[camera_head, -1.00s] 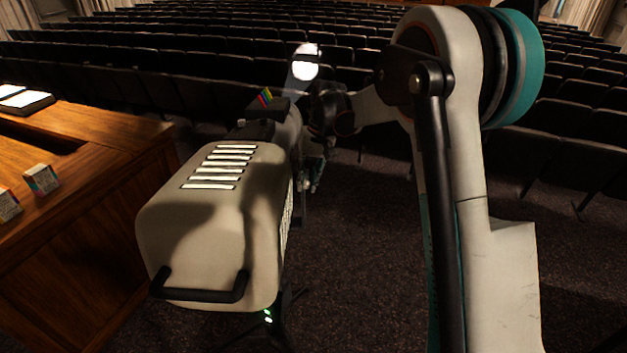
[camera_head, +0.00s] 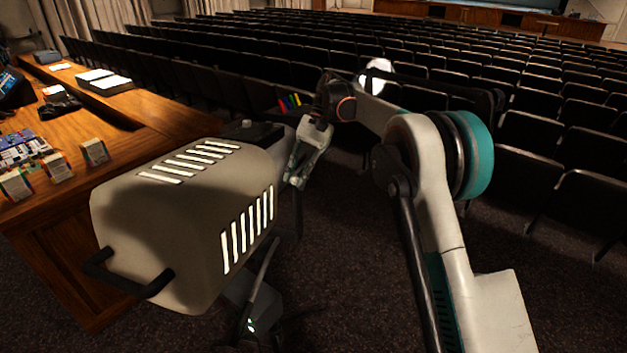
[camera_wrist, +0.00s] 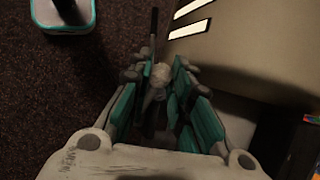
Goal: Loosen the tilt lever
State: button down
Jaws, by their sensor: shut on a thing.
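A beige spotlight (camera_head: 185,205) with lit vent slots and a black rear handle stands left of my arm in the head view. My gripper (camera_head: 293,181) is at its right side, towards its front. In the wrist view, my gripper (camera_wrist: 158,80) is shut on a pale rounded knob, apparently the tilt lever (camera_wrist: 160,75). The knob lies between the teal-padded fingers. A thin dark rod (camera_wrist: 154,33) rises just beyond it. The spotlight's side (camera_wrist: 240,45) is close on the right. The lever is too small to make out in the head view.
A wooden desk (camera_head: 75,280) with small boxes (camera_head: 94,151) and equipment is at the left. The spotlight's stand (camera_head: 262,285) is below it. Rows of dark seats (camera_head: 540,135) fill the back and right. Carpet (camera_head: 335,260) between stand and arm is clear.

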aim_at(297, 177)
jog(key=shift+w, duration=0.1)
dwell(0.3)
jog(key=c, duration=1.7)
grip_release()
notch_tip(297, 177, up, 10)
